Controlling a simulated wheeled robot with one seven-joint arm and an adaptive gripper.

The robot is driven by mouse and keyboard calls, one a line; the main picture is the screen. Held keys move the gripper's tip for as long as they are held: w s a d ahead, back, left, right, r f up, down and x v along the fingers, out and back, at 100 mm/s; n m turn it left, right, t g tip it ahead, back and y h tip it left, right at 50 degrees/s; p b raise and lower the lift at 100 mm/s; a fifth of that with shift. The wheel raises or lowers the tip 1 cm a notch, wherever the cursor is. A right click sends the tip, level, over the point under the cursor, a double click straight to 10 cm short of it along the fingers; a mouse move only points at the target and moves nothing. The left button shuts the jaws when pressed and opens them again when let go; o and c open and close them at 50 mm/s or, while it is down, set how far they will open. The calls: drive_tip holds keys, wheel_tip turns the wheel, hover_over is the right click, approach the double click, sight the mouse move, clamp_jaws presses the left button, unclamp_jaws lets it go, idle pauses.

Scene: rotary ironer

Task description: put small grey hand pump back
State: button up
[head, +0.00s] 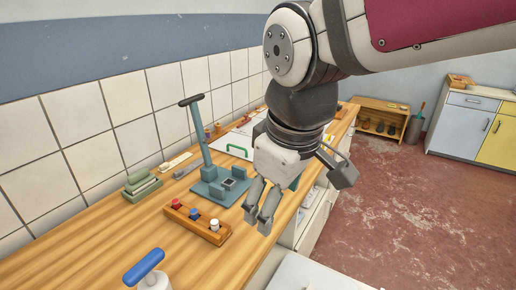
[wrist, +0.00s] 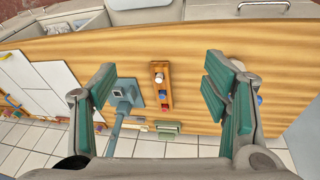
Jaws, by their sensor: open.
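A pale grey body with a blue bar handle (head: 145,268), which looks like the small grey hand pump, stands on the wooden counter at the bottom of the head view. Its lower part is cut off by the frame edge. In the wrist view a pale item with a blue part (wrist: 259,98) shows beside the right finger, partly hidden. I cannot tell if it is the same thing. My gripper (head: 258,218) is open and empty, pointing down above the counter's front edge, to the right of the pump. In the wrist view its fingers (wrist: 163,88) stand wide apart.
A wooden rack (head: 196,225) with red, blue and white-topped items lies near the gripper. Behind it stands a teal base with a tall black-handled lever (head: 205,150). Green blocks (head: 142,184) lie by the tiled wall. Bare counter lies left of the rack.

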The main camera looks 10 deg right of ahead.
drive_tip(key=s+d+m+t, duration=0.2)
drive_tip(key=s+d+m, duration=0.6)
drive_tip(key=d, duration=0.2)
drive_tip(key=shift+d+f+m, duration=0.2)
drive_tip(key=shift+m, duration=0.1)
